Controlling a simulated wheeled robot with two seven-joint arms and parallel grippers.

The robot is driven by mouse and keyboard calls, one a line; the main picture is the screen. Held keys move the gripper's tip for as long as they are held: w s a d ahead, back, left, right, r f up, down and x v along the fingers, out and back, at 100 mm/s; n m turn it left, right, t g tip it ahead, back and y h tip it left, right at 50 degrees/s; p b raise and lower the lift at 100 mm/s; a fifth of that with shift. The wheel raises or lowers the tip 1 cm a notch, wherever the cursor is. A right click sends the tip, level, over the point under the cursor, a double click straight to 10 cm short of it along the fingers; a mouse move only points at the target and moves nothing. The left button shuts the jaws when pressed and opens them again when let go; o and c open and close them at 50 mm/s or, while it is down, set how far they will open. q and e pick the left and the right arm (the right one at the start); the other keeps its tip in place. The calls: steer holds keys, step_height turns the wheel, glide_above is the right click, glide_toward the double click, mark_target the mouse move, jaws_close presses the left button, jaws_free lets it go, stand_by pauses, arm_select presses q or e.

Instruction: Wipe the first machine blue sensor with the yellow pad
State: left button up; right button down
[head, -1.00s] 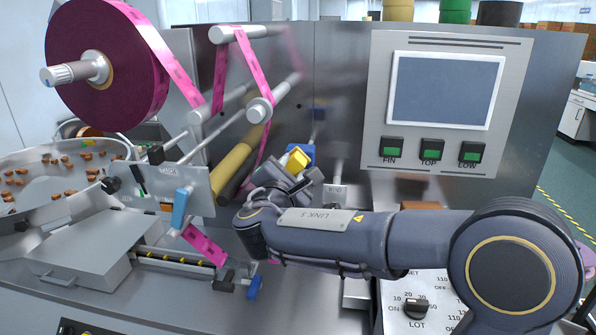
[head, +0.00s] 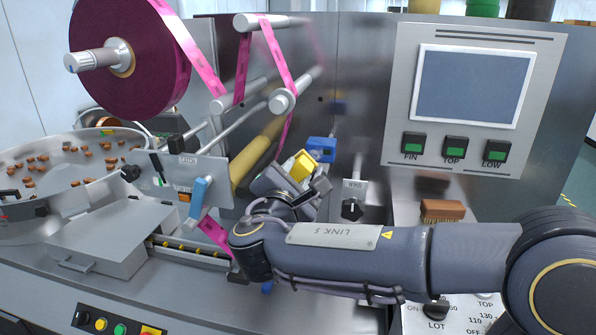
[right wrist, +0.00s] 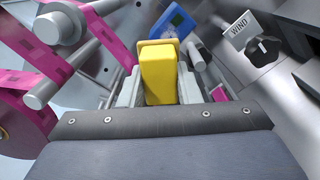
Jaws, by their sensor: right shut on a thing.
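My right gripper (head: 301,172) is shut on the yellow pad (head: 303,165). The pad also shows in the right wrist view (right wrist: 159,75), upright between the two fingers. The blue sensor (head: 321,149) is a small box on the machine's back panel, just beyond the pad and to its right in the head view. In the right wrist view the sensor (right wrist: 176,19) shows behind the pad's top end, partly covered by it. I cannot tell whether pad and sensor touch. My left gripper is out of view.
Pink film runs from a large roll (head: 118,60) over metal rollers (head: 283,101) left of the gripper. A knob marked WIND (head: 352,208) is to the right. A wooden-backed brush (head: 442,210) lies below the screen panel (head: 472,85). A bowl of brown pieces (head: 60,165) is at left.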

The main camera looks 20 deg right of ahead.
mark_target(296, 175)
steer(key=shift+s, duration=0.1)
steer(key=shift+v, duration=1.5)
